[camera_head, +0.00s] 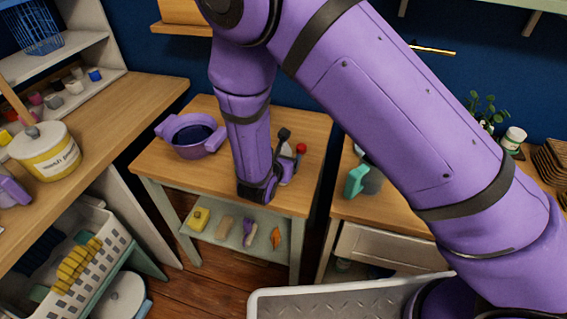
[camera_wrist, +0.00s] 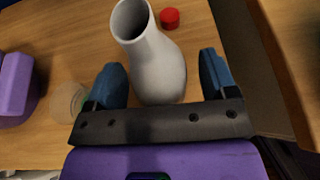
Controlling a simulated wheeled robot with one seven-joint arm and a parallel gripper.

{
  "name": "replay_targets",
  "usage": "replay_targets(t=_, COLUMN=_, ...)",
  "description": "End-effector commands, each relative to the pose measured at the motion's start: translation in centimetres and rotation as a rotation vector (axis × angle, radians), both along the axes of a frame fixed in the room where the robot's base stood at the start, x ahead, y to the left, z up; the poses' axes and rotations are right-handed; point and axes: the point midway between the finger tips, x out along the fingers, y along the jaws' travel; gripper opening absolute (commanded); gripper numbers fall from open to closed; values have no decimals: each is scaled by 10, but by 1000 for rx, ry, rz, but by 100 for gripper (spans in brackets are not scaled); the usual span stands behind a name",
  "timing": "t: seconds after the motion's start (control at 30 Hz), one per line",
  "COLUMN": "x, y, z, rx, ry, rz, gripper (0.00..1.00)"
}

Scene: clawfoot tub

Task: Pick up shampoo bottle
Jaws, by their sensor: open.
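My gripper (camera_wrist: 160,68) is open, with one blue fingertip on each side of a smooth grey-white bottle (camera_wrist: 158,65) in the wrist view. The bottle has a curved neck and an open mouth pointing away. A gap shows between it and the right finger; contact with the left finger is unclear. No label is visible, so I cannot tell whether it is the shampoo bottle. In the head view the pale bottle (camera_head: 288,172) is mostly hidden by my arm on the middle wooden table (camera_head: 290,198).
A red cap (camera_wrist: 170,18) lies close beyond the bottle. A purple pot (camera_head: 190,135) is left on the same table, and a clear jar (camera_wrist: 67,98) shows in the wrist view. A teal bottle (camera_head: 354,182) stands on the right cabinet.

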Motion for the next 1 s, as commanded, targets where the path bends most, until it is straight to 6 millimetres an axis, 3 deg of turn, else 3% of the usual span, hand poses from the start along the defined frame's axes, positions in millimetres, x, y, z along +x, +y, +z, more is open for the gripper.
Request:
replay_targets(t=0.27, x=6, y=-2, z=-2, rx=0, ry=0, rz=1, gripper=78)
replay_targets(t=0.53, x=6, y=-2, z=-2, rx=0, ry=0, rz=0, gripper=19)
replay_targets(t=1.0, x=6, y=-2, z=7, rx=1, ry=-2, rz=-1, gripper=17)
